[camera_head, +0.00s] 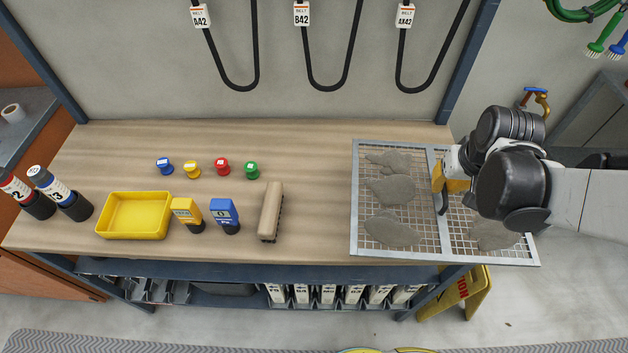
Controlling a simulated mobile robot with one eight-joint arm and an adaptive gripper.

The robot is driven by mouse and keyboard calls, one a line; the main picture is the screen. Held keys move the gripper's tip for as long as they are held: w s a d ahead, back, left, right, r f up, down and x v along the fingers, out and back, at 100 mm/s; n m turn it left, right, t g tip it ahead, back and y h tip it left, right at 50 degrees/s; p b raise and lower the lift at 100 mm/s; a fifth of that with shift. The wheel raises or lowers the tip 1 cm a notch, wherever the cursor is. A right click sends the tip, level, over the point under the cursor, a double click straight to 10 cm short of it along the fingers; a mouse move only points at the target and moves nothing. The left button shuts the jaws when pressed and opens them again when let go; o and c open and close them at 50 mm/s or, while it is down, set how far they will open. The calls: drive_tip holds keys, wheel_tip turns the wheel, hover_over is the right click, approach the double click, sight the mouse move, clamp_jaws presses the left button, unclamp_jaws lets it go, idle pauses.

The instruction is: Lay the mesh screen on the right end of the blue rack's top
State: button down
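The mesh screen (400,248), a grey metal frame with a centre bar and patches of grey dust, shows flat at the right end of the wooden bench top (310,150). Its right part reaches past the top's right edge. Whether it touches the top is hard to tell. The bench's dark blue frame and lower shelf (200,271) are the only blue rack-like structure I see. My gripper (442,200) is over the screen's middle, close to the centre bar. My arm covers the screen's upper right part. The fingertips are mostly hidden, so their grip is unclear.
A yellow tray (136,216), yellow (187,214) and blue (225,214) handheld devices, a beige brush (271,210) and several coloured knobs (222,167) stand left of the screen. Belts (322,85) hang behind. A yellow caution sign (462,296) stands below right.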

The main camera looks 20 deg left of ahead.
sight(394, 165)
drive_tip(key=shift+s+a+r+n, duration=0.2)
drive_tip(key=shift+s+a+r, duration=0.05)
drive_tip(key=shift+a+r, duration=0.3)
drive_tip(key=shift+s+a+r+n, duration=0.2)
drive_tip(key=shift+a+r, duration=0.25)
drive_tip(key=shift+r, duration=0.1)
drive_tip(key=w+a+f+b, duration=0.1)
drive_tip(key=w+a+f, duration=0.1)
drive_tip(key=a, duration=0.1)
drive_tip(key=w+a+f+b, duration=0.1)
drive_tip(key=w+a+f, duration=0.1)
drive_tip(key=a, duration=0.1)
drive_tip(key=w+a+f+b, duration=0.2)
drive_tip(key=w+a+f, duration=0.1)
drive_tip(key=shift+w+f, duration=0.1)
drive_tip(key=shift+f+b, duration=1.05)
drive_tip(key=shift+f, duration=0.95)
drive_tip(key=shift+r, duration=0.1)
drive_tip(key=c, duration=1.8)
unclamp_jaws()
drive_tip(key=shift+f, duration=0.2)
drive_tip(key=shift+c, duration=0.2)
drive_tip(key=shift+o, duration=1.1)
